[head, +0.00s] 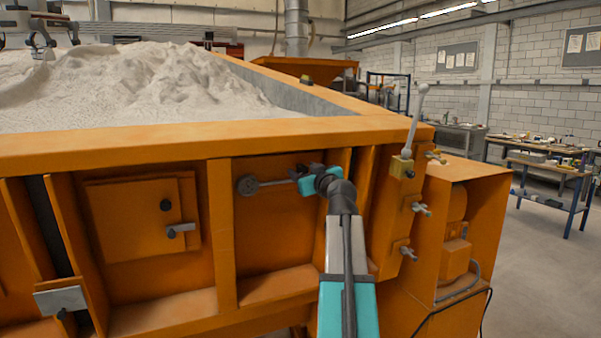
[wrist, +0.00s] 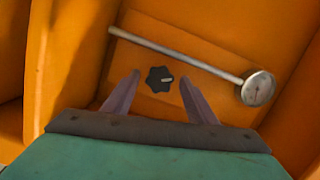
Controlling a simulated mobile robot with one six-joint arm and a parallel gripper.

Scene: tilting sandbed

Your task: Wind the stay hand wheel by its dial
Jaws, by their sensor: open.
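The hand wheel (wrist: 159,79) is a small black lobed knob with a pale mark, on an orange plate in the wrist view. The dial (wrist: 258,88) is a round pale gauge at the end of a grey rod, to the right of the wheel. The dial also shows in the head view (head: 247,185), left of my gripper (head: 303,172). In the wrist view my gripper (wrist: 160,80) is open, with one finger on each side of the wheel in the picture. I cannot tell whether they touch it. The wheel is hidden behind my gripper in the head view.
The orange sandbed wall (head: 120,142) rises above, with sand (head: 150,85) behind it. A panel with a latch (head: 180,230) is at the left. A lever (head: 414,120) and several valve handles (head: 420,208) stand right of my arm. Upright ribs (head: 222,235) flank the bay.

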